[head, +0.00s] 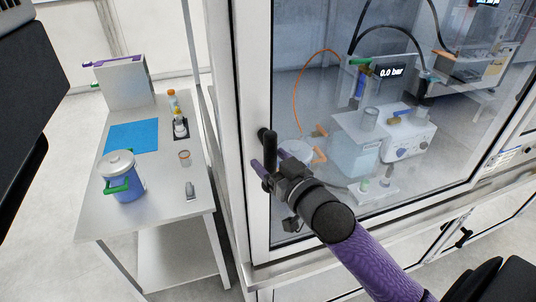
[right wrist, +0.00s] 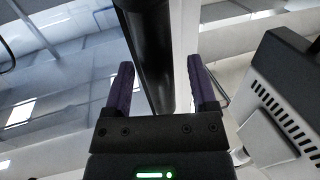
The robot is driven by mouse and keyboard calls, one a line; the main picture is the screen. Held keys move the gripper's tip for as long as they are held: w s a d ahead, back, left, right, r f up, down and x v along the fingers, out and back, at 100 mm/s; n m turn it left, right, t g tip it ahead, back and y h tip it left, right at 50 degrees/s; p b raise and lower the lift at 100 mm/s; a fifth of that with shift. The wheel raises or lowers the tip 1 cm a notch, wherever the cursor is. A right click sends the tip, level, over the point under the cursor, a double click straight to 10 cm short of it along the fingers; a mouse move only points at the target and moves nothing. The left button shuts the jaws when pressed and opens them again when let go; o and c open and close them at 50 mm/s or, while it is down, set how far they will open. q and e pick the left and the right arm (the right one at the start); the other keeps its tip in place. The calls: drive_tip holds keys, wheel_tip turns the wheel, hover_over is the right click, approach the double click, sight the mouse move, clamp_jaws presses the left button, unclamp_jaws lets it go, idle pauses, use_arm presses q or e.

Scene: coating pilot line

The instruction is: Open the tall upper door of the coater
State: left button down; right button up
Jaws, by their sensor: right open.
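The tall upper door (head: 257,70) of the coater is a large glass pane in a white frame, and it looks closed. Its black vertical bar handle (head: 269,145) stands on the left side of the frame. My right gripper (head: 270,165) is at the handle with its purple fingers open. In the right wrist view the black handle (right wrist: 147,55) runs between the two fingers of the gripper (right wrist: 163,88), with a gap visible to the right finger. Contact with the left finger cannot be told. My left gripper is not in view.
Left of the coater a metal table (head: 160,200) holds a blue pot (head: 127,185) with green handles, a blue mat (head: 131,137) and small bottles. Behind the glass stand lab devices and a pressure display (head: 391,72). A lower door handle (head: 463,238) shows at right.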

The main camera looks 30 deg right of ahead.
drive_tip(key=shift+w, duration=0.4)
clamp_jaws()
idle(1.2)
